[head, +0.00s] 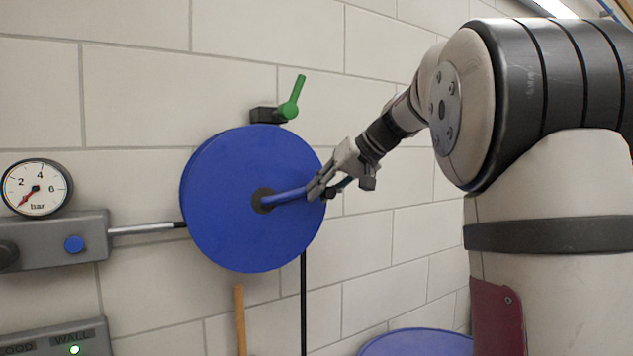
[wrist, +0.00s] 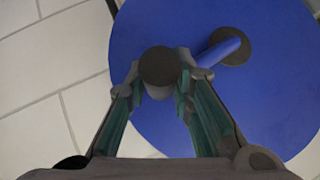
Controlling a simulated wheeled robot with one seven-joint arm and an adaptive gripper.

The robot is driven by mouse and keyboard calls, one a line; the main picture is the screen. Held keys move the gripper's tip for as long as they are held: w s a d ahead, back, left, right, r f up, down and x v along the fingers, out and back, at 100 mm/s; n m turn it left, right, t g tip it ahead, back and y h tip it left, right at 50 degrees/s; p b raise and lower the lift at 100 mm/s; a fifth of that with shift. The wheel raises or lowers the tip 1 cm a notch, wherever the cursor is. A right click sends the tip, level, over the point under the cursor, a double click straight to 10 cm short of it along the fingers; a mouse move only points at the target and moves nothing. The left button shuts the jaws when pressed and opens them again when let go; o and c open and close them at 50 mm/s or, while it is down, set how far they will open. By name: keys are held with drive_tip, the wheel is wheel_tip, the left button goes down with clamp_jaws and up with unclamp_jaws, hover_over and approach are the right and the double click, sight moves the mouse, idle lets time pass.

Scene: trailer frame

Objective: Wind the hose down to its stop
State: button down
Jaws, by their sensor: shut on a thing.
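A large blue hose reel (head: 235,225) is mounted on the tiled wall. A blue crank arm (head: 285,196) runs from its dark hub (head: 262,200) out to the right. My gripper (head: 322,185) is at the outer end of the crank. In the wrist view my gripper's fingers (wrist: 158,88) are shut on the dark round crank handle (wrist: 160,66), with the blue reel disc (wrist: 265,105) behind it. A black hose (head: 303,300) hangs straight down below the reel; its lower end is out of view.
A green lever (head: 292,100) sits above the reel. A pressure gauge (head: 37,188) reads near the low end, above a grey box (head: 60,240) with a blue button (head: 74,244). A wooden stick (head: 240,318) stands below the reel. A blue round top (head: 415,343) is at the bottom.

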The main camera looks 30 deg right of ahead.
drive_tip(key=shift+d+f, duration=0.25)
drive_tip(key=shift+f, duration=0.3)
drive_tip(key=shift+f+y+b, duration=0.3)
drive_tip(key=shift+f+b, duration=0.1)
drive_tip(key=shift+f, duration=0.3)
drive_tip(key=c, duration=1.4)
unclamp_jaws()
drive_tip(key=shift+a, duration=0.1)
drive_tip(key=shift+s+r, duration=0.15)
drive_tip(key=v, duration=1.1)
drive_tip(key=shift+s, duration=0.25)
drive_tip(key=shift+r, duration=0.15)
